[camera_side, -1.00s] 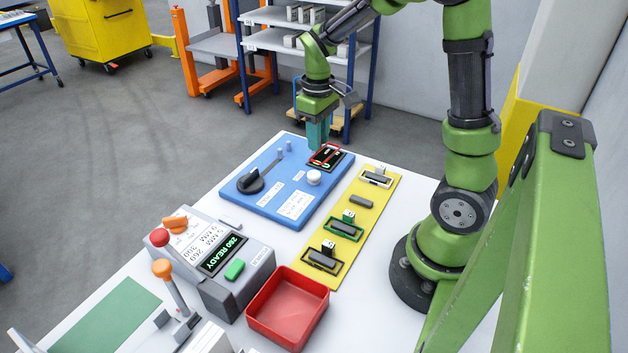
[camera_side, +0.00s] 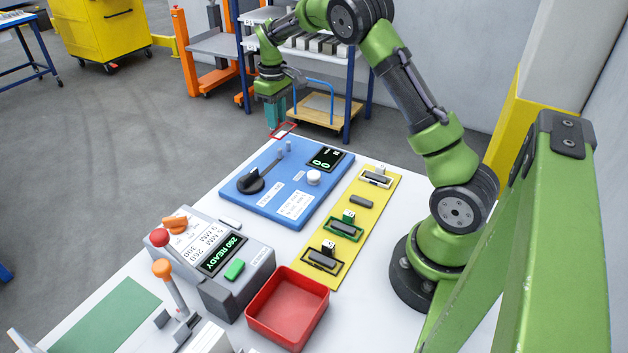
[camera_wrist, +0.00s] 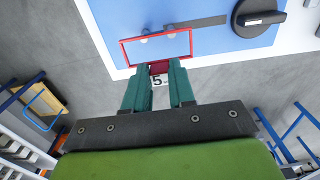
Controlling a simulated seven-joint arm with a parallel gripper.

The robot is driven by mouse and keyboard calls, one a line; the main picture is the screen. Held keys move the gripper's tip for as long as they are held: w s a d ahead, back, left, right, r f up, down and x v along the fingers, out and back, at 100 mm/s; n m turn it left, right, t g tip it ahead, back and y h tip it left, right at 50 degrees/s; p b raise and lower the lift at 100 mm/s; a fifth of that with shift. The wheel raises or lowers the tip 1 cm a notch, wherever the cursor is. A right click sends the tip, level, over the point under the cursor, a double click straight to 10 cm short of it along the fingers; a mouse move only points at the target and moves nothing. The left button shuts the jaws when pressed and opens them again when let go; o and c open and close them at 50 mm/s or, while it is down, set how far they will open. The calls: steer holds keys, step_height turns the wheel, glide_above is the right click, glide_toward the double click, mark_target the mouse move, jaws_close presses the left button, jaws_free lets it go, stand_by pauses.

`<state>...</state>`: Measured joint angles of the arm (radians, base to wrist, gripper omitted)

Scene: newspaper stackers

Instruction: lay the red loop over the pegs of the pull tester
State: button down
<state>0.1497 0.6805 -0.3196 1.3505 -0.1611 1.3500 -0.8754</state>
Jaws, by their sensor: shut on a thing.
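My gripper (camera_side: 275,123) is shut on the red loop (camera_side: 291,128), a thin rectangular frame held by one side. In the wrist view, the teal fingers (camera_wrist: 164,68) pinch a red tab of the loop (camera_wrist: 124,52). The pull tester is a blue board (camera_side: 275,178) with two small grey pegs (camera_side: 284,149) near its far left edge. The loop is raised clear of the board, just beyond the pegs in the side view. In the wrist view, the pegs (camera_wrist: 146,39) show through the loop's opening. Its exact height above them is unclear.
The board carries a black knob with a pointer (camera_side: 250,182), a white knob (camera_side: 313,177) and a black display (camera_side: 326,158). A yellow strip (camera_side: 361,218) with several slotted parts lies to the right. A red tray (camera_side: 287,308) and a grey console (camera_side: 235,292) stand nearer.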

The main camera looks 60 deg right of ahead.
mark_target(280, 126)
steer(key=shift+f, duration=1.75)
steer(key=shift+f, duration=0.15)
steer(key=shift+f, duration=0.5)
steer(key=c, duration=0.9)
jaws_free()
steer(key=shift+c, duration=0.2)
